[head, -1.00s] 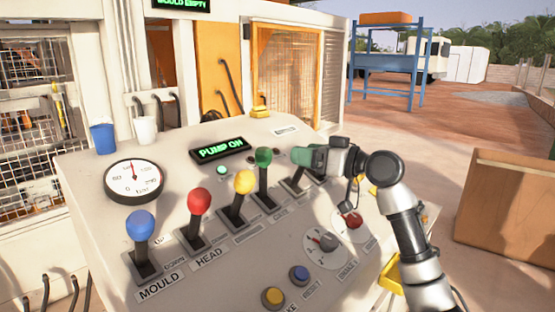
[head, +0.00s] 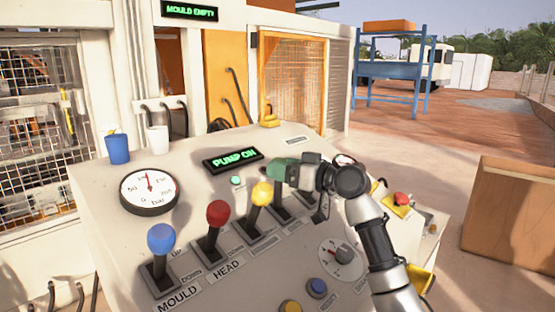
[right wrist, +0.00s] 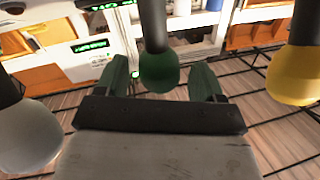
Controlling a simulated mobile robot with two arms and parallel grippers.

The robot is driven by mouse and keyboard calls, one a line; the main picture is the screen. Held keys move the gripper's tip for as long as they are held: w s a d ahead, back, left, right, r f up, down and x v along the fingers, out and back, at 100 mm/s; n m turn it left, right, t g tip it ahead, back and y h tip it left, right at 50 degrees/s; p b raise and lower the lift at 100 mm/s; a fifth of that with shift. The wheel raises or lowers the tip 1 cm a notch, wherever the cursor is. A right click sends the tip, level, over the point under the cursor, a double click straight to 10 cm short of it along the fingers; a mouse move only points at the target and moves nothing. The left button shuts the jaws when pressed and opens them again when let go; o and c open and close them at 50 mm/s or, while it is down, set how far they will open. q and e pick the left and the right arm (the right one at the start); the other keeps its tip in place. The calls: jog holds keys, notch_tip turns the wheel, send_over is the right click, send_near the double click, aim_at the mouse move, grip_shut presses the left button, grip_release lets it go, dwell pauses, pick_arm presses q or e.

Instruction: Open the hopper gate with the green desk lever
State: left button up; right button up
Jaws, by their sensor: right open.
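The green desk lever's knob (right wrist: 158,72) shows between the two green fingers of my right gripper (right wrist: 160,65) in the right wrist view. The fingers stand apart on either side of it, with a visible space at each side. In the head view my right gripper (head: 281,173) is at the green lever's place, just right of the yellow-knobbed lever (head: 262,193). It hides the green knob there. The hopper gate cannot be made out for certain. My left gripper is out of view.
Red (head: 217,214) and blue (head: 161,238) levers stand farther left on the sloped desk (head: 110,205). The yellow knob (right wrist: 293,75) and a pale knob (right wrist: 27,135) flank my gripper. A gauge (head: 149,190), blue cup (head: 117,149) and white cup (head: 157,139) are left.

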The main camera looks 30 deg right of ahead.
jog(key=shift+x, duration=0.9)
jog(key=shift+c, duration=0.2)
